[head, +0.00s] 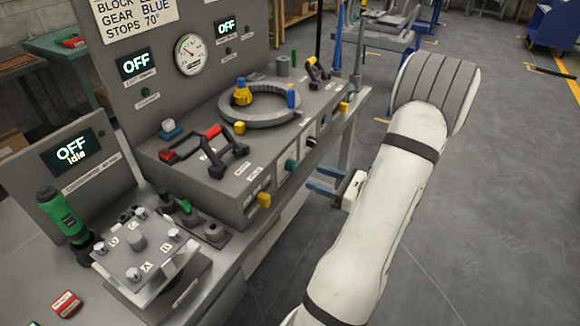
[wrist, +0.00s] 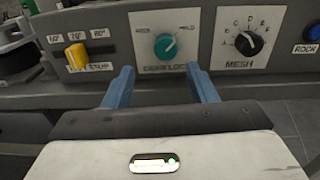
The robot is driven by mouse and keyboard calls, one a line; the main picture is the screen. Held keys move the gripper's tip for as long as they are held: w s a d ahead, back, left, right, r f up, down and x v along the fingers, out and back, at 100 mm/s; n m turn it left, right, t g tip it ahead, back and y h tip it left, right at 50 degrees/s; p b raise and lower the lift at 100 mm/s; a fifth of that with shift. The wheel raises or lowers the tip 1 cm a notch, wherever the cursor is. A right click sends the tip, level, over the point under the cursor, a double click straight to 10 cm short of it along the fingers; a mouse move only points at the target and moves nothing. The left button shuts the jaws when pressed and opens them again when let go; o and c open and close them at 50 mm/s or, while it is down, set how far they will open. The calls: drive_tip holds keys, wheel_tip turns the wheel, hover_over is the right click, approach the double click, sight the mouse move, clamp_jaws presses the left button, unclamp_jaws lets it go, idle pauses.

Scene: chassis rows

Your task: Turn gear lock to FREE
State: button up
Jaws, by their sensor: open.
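The gear lock knob (wrist: 166,47) is a round teal dial on the grey front panel, with a small label at its upper left and another at its upper right. The label words and the exact pointer direction are too small to read surely. It also shows in the head view (head: 291,165). My gripper (wrist: 161,72) has its two blue fingers apart, with nothing between them. The fingers point at the panel, just below and in front of the knob, apart from it. In the head view my gripper (head: 309,178) is right of the knob.
A yellow stop selector (wrist: 76,54) is left of the knob, and a black MESH dial (wrist: 249,43) is right. A blue-capped ROCK control (wrist: 314,33) sits at the far right. A grey ring (head: 262,112) lies on the bench above. Open floor lies right of my arm.

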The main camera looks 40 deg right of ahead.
sight(296, 168)
drive_tip(key=x, duration=0.7)
drive_tip(key=shift+w+d, duration=0.3)
drive_tip(key=shift+w, duration=0.05)
drive_tip(key=shift+c, duration=0.2)
drive_tip(key=c, duration=0.9)
